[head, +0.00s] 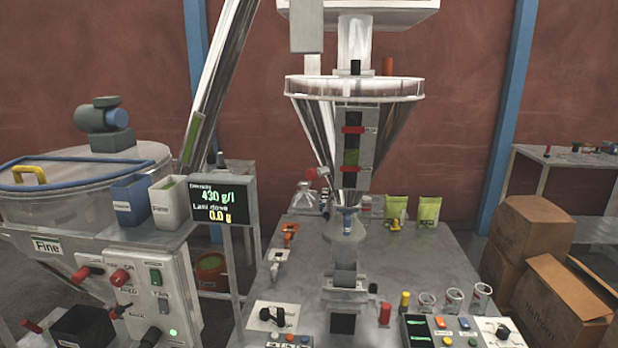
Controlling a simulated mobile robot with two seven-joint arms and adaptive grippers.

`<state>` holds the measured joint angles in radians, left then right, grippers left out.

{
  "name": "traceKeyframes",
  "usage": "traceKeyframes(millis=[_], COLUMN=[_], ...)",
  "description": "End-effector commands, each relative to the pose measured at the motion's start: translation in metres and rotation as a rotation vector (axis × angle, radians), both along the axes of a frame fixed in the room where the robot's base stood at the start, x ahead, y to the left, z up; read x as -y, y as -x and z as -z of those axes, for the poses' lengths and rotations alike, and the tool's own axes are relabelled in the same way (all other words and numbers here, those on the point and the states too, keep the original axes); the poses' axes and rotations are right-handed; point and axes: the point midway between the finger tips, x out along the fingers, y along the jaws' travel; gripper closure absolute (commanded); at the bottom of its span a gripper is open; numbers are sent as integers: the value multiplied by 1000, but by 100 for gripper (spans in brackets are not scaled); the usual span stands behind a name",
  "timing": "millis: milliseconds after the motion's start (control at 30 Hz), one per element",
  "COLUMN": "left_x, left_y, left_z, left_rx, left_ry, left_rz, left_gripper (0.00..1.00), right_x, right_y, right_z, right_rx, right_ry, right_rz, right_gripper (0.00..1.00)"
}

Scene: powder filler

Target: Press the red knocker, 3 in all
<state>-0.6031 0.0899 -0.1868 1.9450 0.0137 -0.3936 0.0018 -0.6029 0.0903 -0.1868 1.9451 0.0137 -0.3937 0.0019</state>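A small red knob with a pale body (314,173) sits against the lower left side of the clear hopper cone (318,115); it looks like the red knocker, though no label on it is readable. Nothing is touching it. The cone narrows to a spout with a blue collar (347,222) above the steel bench. Neither of my grippers shows in the head view.
A display (222,200) reads 430 g/l and 0.0 g, left of the bench (430,260). A control panel (150,290) with a red knob (120,277) stands at left. Glass beakers (454,300) and a button box (455,330) are at front right. Cardboard boxes (565,305) stand at right.

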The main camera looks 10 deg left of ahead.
Motion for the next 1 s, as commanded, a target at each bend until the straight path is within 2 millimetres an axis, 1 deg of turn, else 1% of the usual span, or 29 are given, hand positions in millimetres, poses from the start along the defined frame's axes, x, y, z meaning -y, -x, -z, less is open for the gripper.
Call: traceKeyframes(millis=[233,267,500,567,1000], left_x=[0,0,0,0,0], left_y=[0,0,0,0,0], left_z=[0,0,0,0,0], left_rx=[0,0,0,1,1], left_ry=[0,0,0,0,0], left_rz=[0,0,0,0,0], left_gripper=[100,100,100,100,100], right_x=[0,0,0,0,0], right_y=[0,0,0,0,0], right_z=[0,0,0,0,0], right_rx=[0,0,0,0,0], right_ry=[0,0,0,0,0], right_rz=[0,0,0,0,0], right_gripper=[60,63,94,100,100])
